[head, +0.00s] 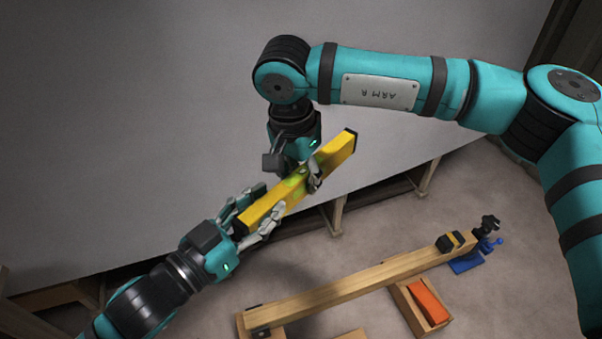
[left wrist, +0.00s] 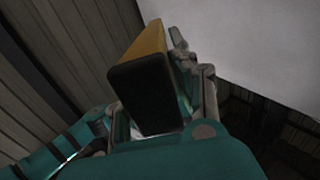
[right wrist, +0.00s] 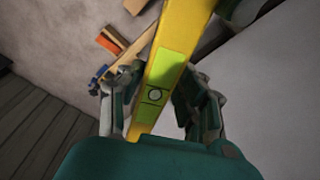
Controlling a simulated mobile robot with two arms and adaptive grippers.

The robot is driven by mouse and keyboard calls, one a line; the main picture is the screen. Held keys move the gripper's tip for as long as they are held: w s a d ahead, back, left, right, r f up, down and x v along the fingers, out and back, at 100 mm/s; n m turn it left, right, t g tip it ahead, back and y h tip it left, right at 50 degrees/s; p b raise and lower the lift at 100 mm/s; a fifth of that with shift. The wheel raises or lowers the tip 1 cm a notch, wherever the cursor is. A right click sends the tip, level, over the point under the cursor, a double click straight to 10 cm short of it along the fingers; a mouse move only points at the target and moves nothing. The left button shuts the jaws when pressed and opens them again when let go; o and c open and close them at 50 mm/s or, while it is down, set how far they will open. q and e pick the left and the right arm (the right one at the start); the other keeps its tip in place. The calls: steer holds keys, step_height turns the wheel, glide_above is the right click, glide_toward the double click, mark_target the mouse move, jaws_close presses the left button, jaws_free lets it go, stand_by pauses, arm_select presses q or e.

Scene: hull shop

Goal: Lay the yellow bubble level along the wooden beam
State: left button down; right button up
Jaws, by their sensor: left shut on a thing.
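The yellow bubble level (head: 332,156) is held in the air, tilted, above and behind the wooden beam (head: 360,283). My left gripper (head: 264,207) is shut on its lower left end; the level's dark end cap (left wrist: 146,92) faces the left wrist camera. My right gripper (head: 302,172) is around the level near its middle. In the right wrist view its fingers stand on both sides of the level's green vial window (right wrist: 160,90), with gaps showing, so it looks open. The beam's top is bare along most of its length.
A wooden box (head: 408,305) with an orange thing (head: 430,302) stands in front of the beam. A large grey surface (head: 150,130) fills the back.

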jaws_close()
arm_select(q)
steer(key=c, duration=1.1)
jaws_free()
steer(key=shift+c, duration=0.2)
arm_select(e)
steer(key=shift+r, duration=0.1)
arm_select(q)
steer(key=shift+o, duration=0.9)
